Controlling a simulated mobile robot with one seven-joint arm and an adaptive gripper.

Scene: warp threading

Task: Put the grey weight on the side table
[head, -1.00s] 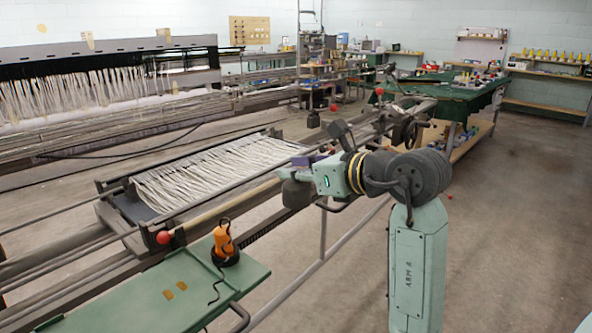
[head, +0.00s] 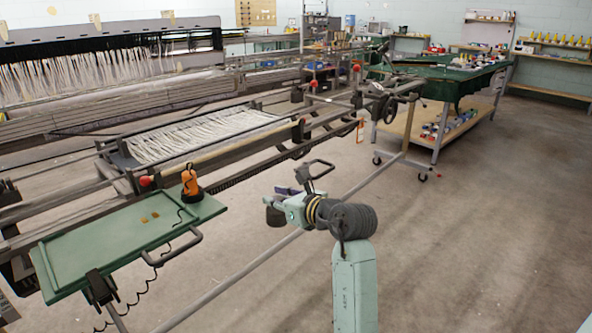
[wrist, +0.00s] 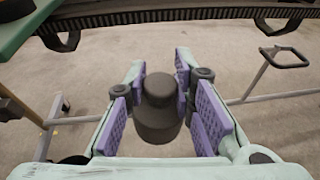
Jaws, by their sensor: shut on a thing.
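My gripper (head: 284,199) is shut on the grey weight. The weight (head: 275,216) is a dark, stubby cylinder with a narrower top, hanging over open floor in front of the loom. In the wrist view, the weight (wrist: 157,118) sits between the purple pads of my gripper (wrist: 166,95). The green side table (head: 105,250) is at the front left, with a raised rim, apart from the weight. Its corner (wrist: 28,22) shows at the top left of the wrist view.
An orange object with a dark base (head: 190,186) stands on the side table's far right corner. A bar handle (head: 183,247) juts from its near edge. The loom rail (head: 240,165) runs behind my gripper. A green workbench (head: 450,80) stands back right. Floor at right is clear.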

